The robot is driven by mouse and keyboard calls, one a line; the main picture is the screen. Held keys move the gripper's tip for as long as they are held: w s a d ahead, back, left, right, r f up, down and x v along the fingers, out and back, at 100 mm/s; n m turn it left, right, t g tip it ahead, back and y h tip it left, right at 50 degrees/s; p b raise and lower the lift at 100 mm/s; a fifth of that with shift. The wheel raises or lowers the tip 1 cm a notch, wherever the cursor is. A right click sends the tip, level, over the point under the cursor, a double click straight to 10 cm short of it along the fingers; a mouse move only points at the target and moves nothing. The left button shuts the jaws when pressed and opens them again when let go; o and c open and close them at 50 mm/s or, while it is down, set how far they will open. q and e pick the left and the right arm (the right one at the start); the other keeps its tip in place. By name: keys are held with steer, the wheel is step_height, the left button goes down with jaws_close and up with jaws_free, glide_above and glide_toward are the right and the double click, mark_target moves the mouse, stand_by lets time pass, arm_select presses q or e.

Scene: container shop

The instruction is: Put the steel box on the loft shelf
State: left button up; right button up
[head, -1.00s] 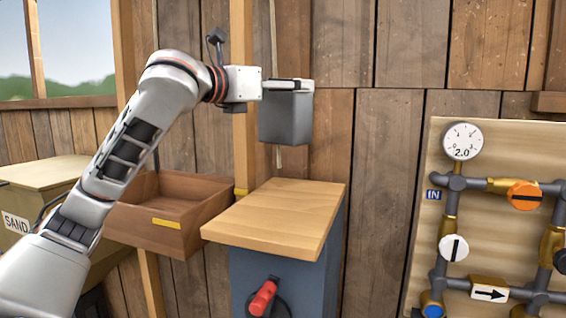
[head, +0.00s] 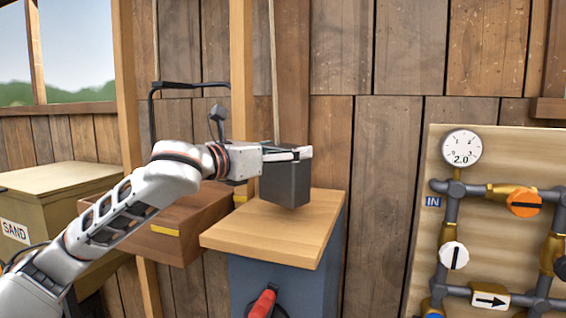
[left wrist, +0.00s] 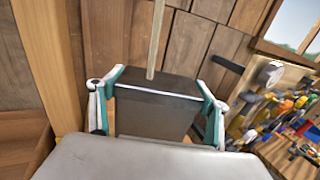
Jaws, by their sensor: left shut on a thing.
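The steel box, a dark grey block (head: 285,184), hangs from my left gripper (head: 291,154), which is shut on its upper part. The box is upright in front of the plank wall, over the wooden top of a blue cabinet (head: 282,226). I cannot tell whether its bottom touches that top. In the left wrist view the box (left wrist: 155,114) sits between the two turquoise-edged fingers. I cannot make out a loft shelf in these frames. My right gripper is not in view.
A brown wooden bin (head: 197,222) and a sand chest (head: 50,184) stand left. A black bent bar (head: 190,85) rises behind my arm. A pipe board with a gauge (head: 461,148) is right.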

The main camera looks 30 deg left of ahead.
mark_target(287, 185)
arm_select(q)
step_height(287, 185, down, 2)
steer(key=shift+f, duration=0.3)
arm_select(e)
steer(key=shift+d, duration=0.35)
arm_select(q)
steer(key=o, duration=2.1)
steer(key=shift+f, duration=0.15)
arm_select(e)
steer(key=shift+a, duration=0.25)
